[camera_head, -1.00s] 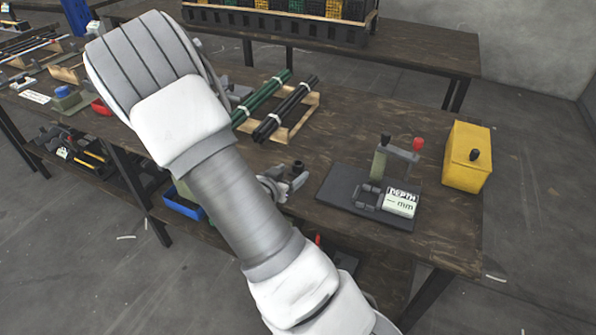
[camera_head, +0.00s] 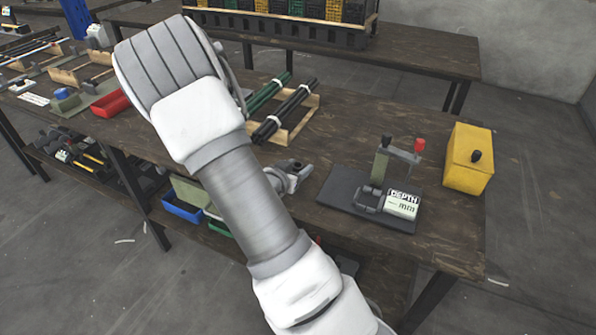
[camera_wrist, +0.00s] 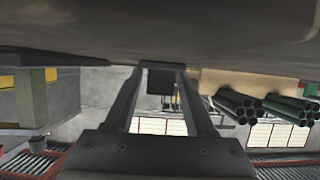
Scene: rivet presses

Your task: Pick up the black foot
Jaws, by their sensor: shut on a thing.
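The black foot (camera_wrist: 160,81) is a small dark block between my fingertips in the wrist view. My gripper (camera_wrist: 160,76) is shut on it, with one finger on each side. The wrist view is upside down, with the tabletop (camera_wrist: 170,30) along the top. The foot is close to the tabletop; I cannot tell whether it still touches. In the head view my gripper (camera_head: 293,174) is low over the table's front part, left of the dark gauge plate, and the foot is hard to make out there.
A yellow box (camera_head: 468,160) is farther right. Black rods (camera_head: 283,116) and green rods (camera_head: 272,92) lie on a wooden rack behind. A red tray (camera_head: 111,103) is at the left.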

